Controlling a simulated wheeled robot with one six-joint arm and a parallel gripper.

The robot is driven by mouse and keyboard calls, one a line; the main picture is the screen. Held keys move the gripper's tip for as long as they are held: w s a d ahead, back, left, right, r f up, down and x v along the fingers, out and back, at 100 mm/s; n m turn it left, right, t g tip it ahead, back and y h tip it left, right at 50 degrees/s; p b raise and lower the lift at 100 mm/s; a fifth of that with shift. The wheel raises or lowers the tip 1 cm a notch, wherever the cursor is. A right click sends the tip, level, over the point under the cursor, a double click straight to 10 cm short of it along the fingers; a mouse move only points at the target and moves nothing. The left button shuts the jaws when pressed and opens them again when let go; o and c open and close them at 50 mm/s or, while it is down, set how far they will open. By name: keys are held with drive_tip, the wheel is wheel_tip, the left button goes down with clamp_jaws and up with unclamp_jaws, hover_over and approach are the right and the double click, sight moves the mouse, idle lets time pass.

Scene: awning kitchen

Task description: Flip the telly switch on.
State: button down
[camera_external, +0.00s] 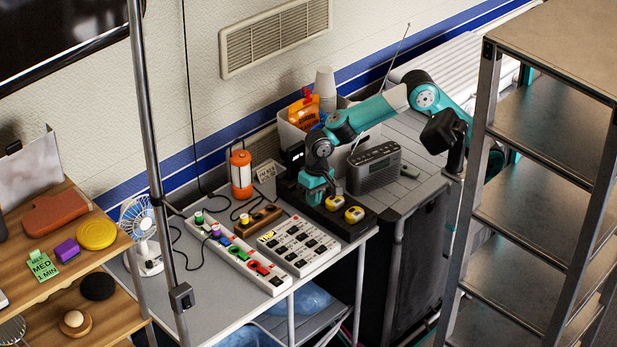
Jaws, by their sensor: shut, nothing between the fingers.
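Several switch units stand on the grey table, and I cannot read any label that marks the telly switch. A long white strip (212,233) carries coloured switches: green, purple, blue, red and others. Beside it lies a white block (307,252) with several dark switches. A small wooden block (266,214) has a yellow-topped knob. My gripper (314,200) points down over the left part of this black box, shut and empty. Its fingertips are small here, and I cannot tell whether they touch it.
A grey radio (375,168) stands right of my gripper. A metal shelf (540,130) and a pole (151,120) are in front. The telly (60,30) hangs top left.

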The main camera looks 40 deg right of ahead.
sight(312, 241)
drive_tip(key=shift+f, duration=0.1)
drive_tip(key=f, duration=0.4)
drive_tip(key=a+f+p, duration=0.1)
drive_tip(key=f, duration=0.8)
drive_tip(key=shift+a+f+p, duration=0.3)
drive_tip(key=shift+a+f, duration=0.05)
drive_tip(key=shift+f, duration=0.05)
drive_tip(key=shift+a+f, duration=0.1)
drive_tip(key=shift+f, duration=0.2)
drive_tip(key=shift+r, duration=0.1)
drive_tip(key=shift+d, duration=0.25)
drive_tip(key=shift+d+r, duration=0.2)
drive_tip(key=shift+d, duration=0.4)
